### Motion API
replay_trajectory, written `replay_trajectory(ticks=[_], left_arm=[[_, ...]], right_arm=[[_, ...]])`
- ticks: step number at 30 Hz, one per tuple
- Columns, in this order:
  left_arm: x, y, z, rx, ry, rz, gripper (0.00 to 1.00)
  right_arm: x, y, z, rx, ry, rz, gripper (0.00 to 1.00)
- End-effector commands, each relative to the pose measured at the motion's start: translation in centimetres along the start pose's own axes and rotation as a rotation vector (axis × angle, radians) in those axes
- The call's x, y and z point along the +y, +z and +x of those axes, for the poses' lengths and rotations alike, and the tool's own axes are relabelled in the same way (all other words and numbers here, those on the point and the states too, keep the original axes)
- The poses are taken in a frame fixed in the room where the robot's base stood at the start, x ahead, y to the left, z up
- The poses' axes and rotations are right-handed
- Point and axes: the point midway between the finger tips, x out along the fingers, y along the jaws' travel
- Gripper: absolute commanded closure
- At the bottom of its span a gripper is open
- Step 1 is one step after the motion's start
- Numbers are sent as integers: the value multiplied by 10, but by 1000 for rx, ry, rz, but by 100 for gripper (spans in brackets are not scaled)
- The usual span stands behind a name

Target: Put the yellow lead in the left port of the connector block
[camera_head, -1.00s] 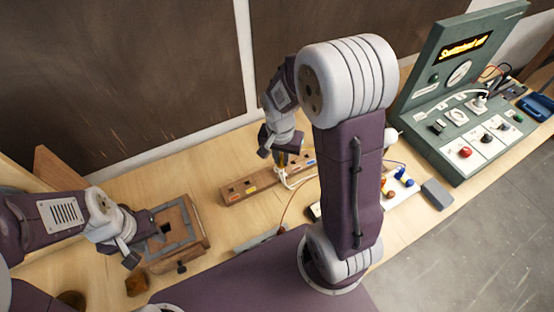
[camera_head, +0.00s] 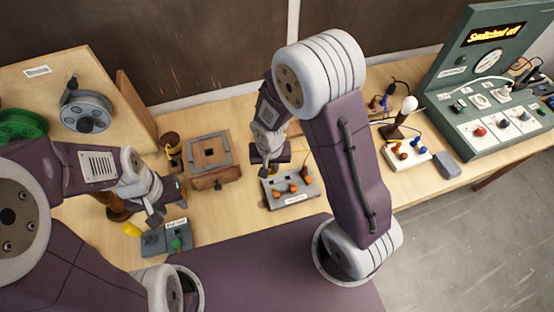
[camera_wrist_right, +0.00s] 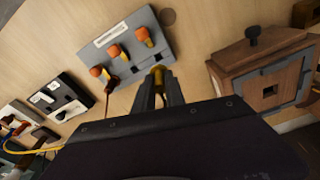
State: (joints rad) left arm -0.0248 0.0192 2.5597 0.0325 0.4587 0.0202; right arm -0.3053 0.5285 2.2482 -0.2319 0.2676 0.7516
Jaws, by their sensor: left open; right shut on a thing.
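A grey block (camera_head: 298,201) with several orange-topped pieces and a white label lies in front of my right gripper in the head view. I take it for the connector block; the label is too small to read. It also shows in the right wrist view (camera_wrist_right: 135,63). My right gripper (camera_wrist_right: 158,88) is shut on a small yellow-ended piece (camera_wrist_right: 158,72), apparently the end of the yellow lead, close beside the grey block. Its contact with any port cannot be made out. My left gripper (camera_head: 168,207) is open and empty, above a small grey box with a green button (camera_head: 176,243).
A wooden frame block (camera_head: 193,147) stands left of the grey block. Wire spools (camera_head: 88,112) are at the far left. A lamp bulb (camera_head: 410,103), a white board (camera_head: 405,158) and a green test panel (camera_head: 465,100) stand to the right. Bare table lies between the wooden frame and grey block.

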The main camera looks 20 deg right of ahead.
Motion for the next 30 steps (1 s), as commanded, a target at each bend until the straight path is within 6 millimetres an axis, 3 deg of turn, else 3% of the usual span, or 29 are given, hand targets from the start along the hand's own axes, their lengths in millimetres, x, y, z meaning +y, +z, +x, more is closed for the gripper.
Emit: replay_trajectory(ticks=[8, 24, 30], left_arm=[[0, 1, 10, 0, 0, 0, 60], [-1, 6, 55, 0, 0, 0, 60], [-1, 6, 57, 0, 0, 0, 60]], right_arm=[[0, 1, 11, 0, 0, 2, 100], [0, 7, 61, 1, 0, 2, 100], [0, 7, 63, 1, 0, 2, 100]])
